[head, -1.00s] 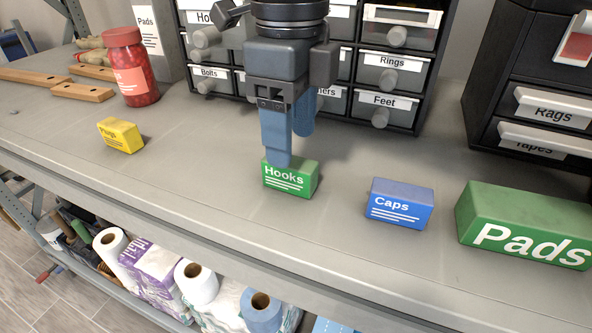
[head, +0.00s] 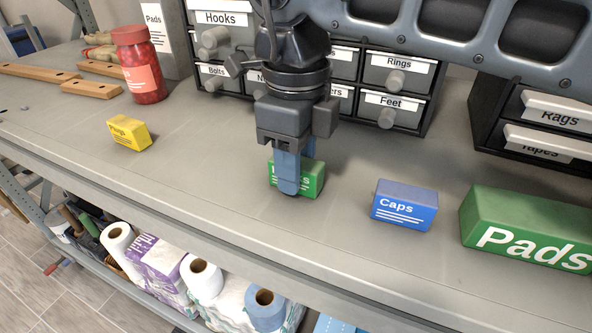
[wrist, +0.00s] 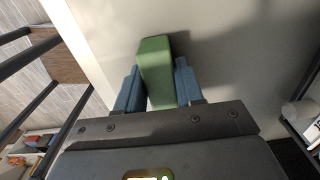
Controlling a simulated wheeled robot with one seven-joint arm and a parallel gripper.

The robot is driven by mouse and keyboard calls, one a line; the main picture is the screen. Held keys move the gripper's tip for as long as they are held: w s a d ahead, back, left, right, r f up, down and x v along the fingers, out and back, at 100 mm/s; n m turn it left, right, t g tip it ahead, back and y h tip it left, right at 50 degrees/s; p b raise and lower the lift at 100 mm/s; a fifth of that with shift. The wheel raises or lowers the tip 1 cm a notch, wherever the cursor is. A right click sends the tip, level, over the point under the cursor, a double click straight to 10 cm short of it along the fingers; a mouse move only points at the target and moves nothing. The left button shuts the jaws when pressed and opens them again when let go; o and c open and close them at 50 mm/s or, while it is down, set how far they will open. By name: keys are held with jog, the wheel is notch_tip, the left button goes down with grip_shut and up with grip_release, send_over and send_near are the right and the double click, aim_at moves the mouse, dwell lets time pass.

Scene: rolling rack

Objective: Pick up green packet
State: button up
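The green packet (head: 312,182), a small box labelled "Hooks", sits upright on the grey shelf top. My gripper (head: 288,185) is lowered over it, with the near blue finger in front of its label and hiding part of the text. The far finger is mostly hidden in the head view. In the wrist view the green packet (wrist: 155,68) stands between the two fingers of my gripper (wrist: 158,88), one on each side. The fingers are spread about the packet's width, with very little space beside it; firm contact does not show. The packet still rests on the shelf.
A blue "Caps" box (head: 404,206) and a larger green "Pads" box (head: 525,228) stand to the right. A yellow packet (head: 128,133) and a red jar (head: 139,65) stand to the left. Labelled drawers (head: 395,75) are behind. The shelf's front edge is close.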

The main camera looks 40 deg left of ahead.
grip_shut()
jog(key=shift+r, duration=0.1)
jog(key=shift+r, duration=0.55)
jog(key=r, duration=0.1)
jog(key=d+r, duration=0.1)
jog(key=r, duration=0.1)
jog(key=shift+s+r+b, duration=0.15)
jog(key=shift+s+b, duration=0.05)
jog(key=shift+b, duration=0.2)
jog(key=s+d+r+b, duration=0.1)
jog(key=s+d+r, duration=0.5)
jog(key=d, duration=0.3)
jog(key=shift+r, duration=0.25)
